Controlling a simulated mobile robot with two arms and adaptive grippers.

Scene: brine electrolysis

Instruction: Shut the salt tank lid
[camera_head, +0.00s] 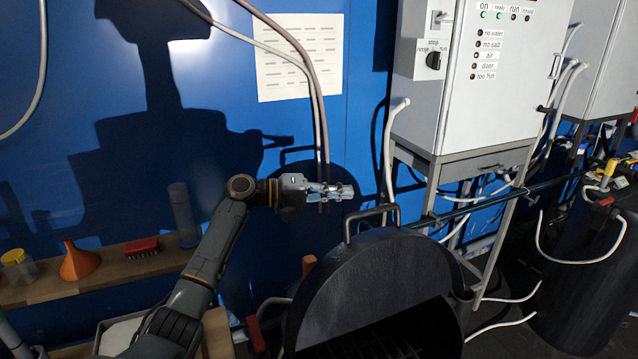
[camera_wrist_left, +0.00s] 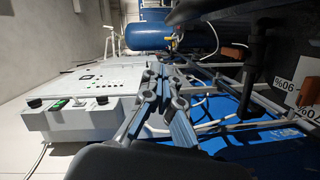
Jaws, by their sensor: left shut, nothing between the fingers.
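The salt tank lid (camera_head: 365,265) is a dark round disc in the head view. It stands raised, tilted up on edge, with a grey bar handle (camera_head: 372,210) on its upper rim. The dark opening of the salt tank (camera_head: 395,338) shows below it, and its inside is mostly in shadow. My left gripper (camera_head: 345,192) is shut and empty. In the picture it is just above and left of the lid handle, apart from it, with the blue wall behind. Its fingers also show in the left wrist view (camera_wrist_left: 168,108). My right gripper is not in view.
A grey control cabinet (camera_head: 480,85) on a metal stand is at the right. Hoses (camera_head: 318,120) hang in front of the wall near my left gripper. A wooden shelf (camera_head: 110,275) at the left holds an orange funnel (camera_head: 78,262) and a red brush (camera_head: 141,246).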

